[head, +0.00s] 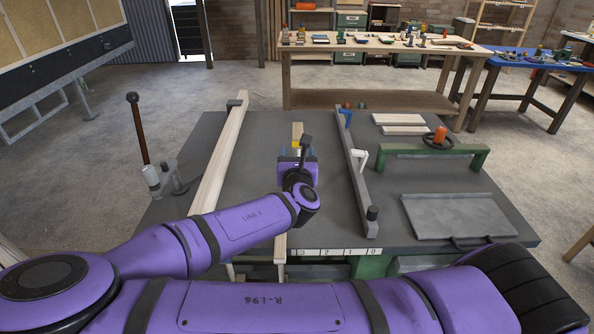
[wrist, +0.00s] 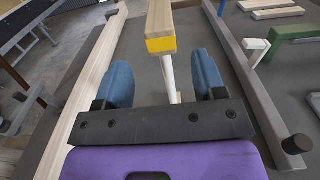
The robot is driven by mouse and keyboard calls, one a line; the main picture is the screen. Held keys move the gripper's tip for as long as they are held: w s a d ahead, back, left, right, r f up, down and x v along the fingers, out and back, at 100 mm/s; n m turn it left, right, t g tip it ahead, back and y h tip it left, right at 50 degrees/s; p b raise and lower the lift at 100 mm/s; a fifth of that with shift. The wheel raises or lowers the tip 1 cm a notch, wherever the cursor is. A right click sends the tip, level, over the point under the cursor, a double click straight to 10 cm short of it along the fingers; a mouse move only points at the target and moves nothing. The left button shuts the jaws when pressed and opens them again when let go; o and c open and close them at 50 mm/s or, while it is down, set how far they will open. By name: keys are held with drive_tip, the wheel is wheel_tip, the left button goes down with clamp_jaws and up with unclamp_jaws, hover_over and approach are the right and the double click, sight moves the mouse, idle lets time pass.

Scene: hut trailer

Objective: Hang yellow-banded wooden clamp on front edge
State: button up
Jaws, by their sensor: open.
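The yellow-banded wooden clamp shows in the wrist view as a pale wooden bar (wrist: 160,18) with a yellow band at its near end. A thin whitish rod runs from that end toward me. In the head view its wooden part (head: 297,130) shows just beyond my gripper (head: 297,153), over the grey bench top. My gripper (wrist: 164,75) is open, with one blue finger on each side of the rod and visible gaps to both. The bench's front edge (head: 345,252) carries a white number strip.
A long pale beam (head: 220,160) lies left of my gripper, and a grey rail (head: 357,180) with a white lever lies right. A green frame (head: 432,160) and grey tray (head: 455,215) fill the right side. A lever on a post (head: 138,130) stands at left.

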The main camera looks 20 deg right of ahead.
sight(298, 139)
drive_tip(key=shift+x, duration=3.8)
drive_tip(key=shift+r, duration=0.1)
drive_tip(key=shift+c, duration=0.2)
clamp_jaws()
